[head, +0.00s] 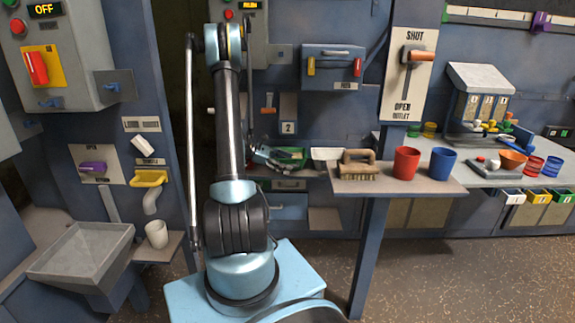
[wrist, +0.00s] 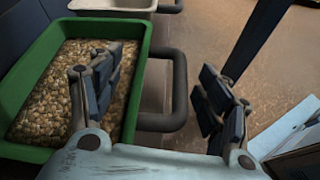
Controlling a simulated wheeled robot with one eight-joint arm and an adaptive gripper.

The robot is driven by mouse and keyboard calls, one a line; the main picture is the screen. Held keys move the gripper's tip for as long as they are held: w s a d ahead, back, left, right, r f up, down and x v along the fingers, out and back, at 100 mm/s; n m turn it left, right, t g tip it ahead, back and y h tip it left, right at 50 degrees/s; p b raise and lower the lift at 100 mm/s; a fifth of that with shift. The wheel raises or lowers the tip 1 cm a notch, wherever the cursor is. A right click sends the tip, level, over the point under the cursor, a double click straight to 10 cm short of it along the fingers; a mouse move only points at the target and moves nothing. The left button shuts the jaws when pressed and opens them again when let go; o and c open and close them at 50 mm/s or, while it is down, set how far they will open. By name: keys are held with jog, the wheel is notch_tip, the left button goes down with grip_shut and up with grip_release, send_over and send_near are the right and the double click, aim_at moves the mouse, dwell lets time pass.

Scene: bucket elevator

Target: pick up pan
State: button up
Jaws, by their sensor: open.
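A green pan (wrist: 138,78) full of pale brown grain (wrist: 62,75) fills the left of the wrist view. A dark loop handle (wrist: 180,88) sticks out from its right side. The green pan (head: 292,155) also shows small in the head view, partly hidden by my gripper. My gripper (wrist: 158,90) is open and empty. In the wrist view its left finger overlaps the grain and the pan's right wall, its right finger lies right of the handle, and the handle shows between them. Whether the fingers touch anything cannot be told. In the head view my gripper (head: 263,155) is beside the green pan.
A whitish pan (head: 325,154) stands right of the green one. A shelf (head: 400,187) on a post holds a brush (head: 358,167), a red cup (head: 406,163) and a blue cup (head: 442,163). A grey hopper (head: 82,250) stands at left. Floor is clear at right.

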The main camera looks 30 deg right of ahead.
jog(key=shift+s+d+f, duration=0.15)
jog(key=shift+d+f, duration=0.05)
jog(key=shift+d, duration=0.15)
grip_shut()
jog(key=shift+r, duration=0.1)
